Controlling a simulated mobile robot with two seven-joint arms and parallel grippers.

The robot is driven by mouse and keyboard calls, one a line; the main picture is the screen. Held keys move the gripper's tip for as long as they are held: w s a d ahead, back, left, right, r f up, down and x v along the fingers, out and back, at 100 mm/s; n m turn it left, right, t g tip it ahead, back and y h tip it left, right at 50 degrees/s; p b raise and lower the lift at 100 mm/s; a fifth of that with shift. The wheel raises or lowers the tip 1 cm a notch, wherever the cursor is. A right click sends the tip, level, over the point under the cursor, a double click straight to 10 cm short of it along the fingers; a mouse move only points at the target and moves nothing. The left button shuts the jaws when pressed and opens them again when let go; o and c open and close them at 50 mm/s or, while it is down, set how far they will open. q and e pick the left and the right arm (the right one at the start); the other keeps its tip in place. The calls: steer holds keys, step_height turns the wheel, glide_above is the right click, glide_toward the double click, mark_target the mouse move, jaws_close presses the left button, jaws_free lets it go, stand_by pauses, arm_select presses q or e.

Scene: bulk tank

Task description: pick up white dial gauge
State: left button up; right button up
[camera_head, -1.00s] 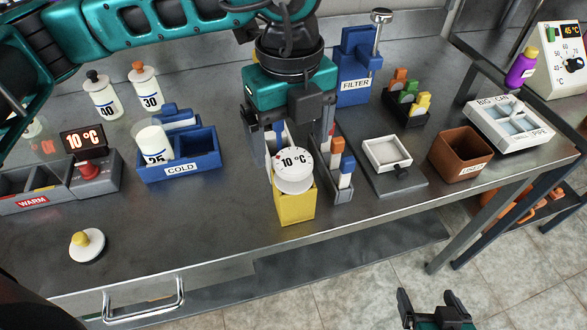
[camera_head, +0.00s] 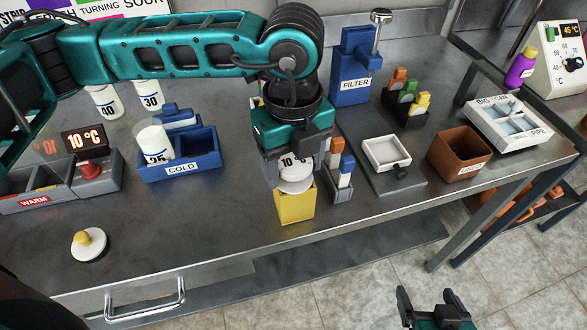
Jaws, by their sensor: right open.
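The white dial gauge (camera_head: 296,184) marked 10 °C sits on the yellow block (camera_head: 295,207) near the middle of the bench. Its upper part is hidden by my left gripper (camera_head: 296,170), which points down right over it. The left fingers stand on either side of the dial and look apart; whether they touch it is hard to see. My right gripper (camera_head: 433,300) is open and empty at the bottom of the view, over the floor in front of the bench.
A blue COLD bin (camera_head: 208,168) stands to the left and a small rack (camera_head: 342,180) with coloured pieces close on the right. A grey plate with a white tray (camera_head: 387,152) and a brown box (camera_head: 460,155) lie further right. The bench front is mostly clear.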

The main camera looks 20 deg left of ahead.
arm_select(q)
steer(key=c, duration=0.6)
steer(key=shift+r, duration=0.15)
